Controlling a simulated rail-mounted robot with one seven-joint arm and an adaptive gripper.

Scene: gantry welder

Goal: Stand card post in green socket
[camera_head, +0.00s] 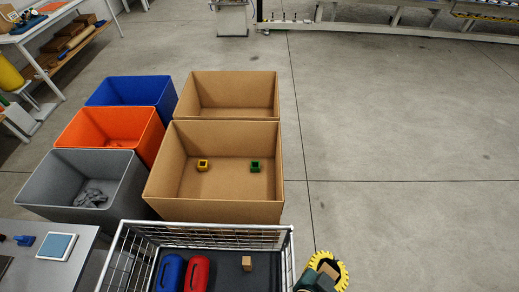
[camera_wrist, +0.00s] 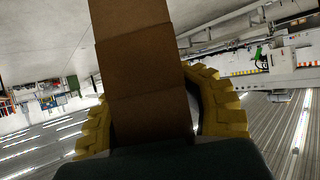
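The green socket (camera_head: 255,166) is a small square holder on the floor of the near cardboard box (camera_head: 228,211), toward its right side. My gripper (camera_head: 328,268) is at the bottom right in the head view, outside the box and right of the wire basket. Its yellow fingers are shut on a brown card post, which also shows in the wrist view (camera_wrist: 140,65), running up between the fingers. The held end of the post is hidden by my gripper's dark body. The green socket is not in the wrist view.
A yellow socket (camera_head: 202,166) sits left of the green one. The wire basket (camera_head: 122,262) holds a brown block (camera_head: 247,263), a red item (camera_head: 196,274) and a blue item (camera_head: 170,273). Grey, orange and blue bins stand left. The floor to the right (camera_head: 410,190) is clear.

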